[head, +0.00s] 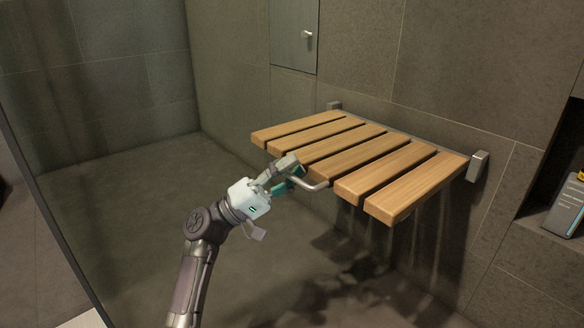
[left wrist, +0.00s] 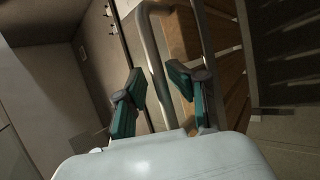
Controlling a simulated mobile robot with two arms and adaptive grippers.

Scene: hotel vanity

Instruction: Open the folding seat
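The folding seat (head: 352,160) has several wooden slats and is mounted on the tiled wall. It is folded down and lies about level, out from the wall. A bent metal handle (head: 318,187) sticks out from its front edge; it also shows in the left wrist view (left wrist: 152,45), running between the fingers. Finger contact is partly hidden. My right gripper is not in view.
Metal wall brackets (head: 478,166) carry the seat. A wall niche (head: 560,200) at the right holds a bottle or box (head: 566,208). A small metal wall panel (head: 294,38) is above the seat. The shower floor (head: 130,225) at the left is clear.

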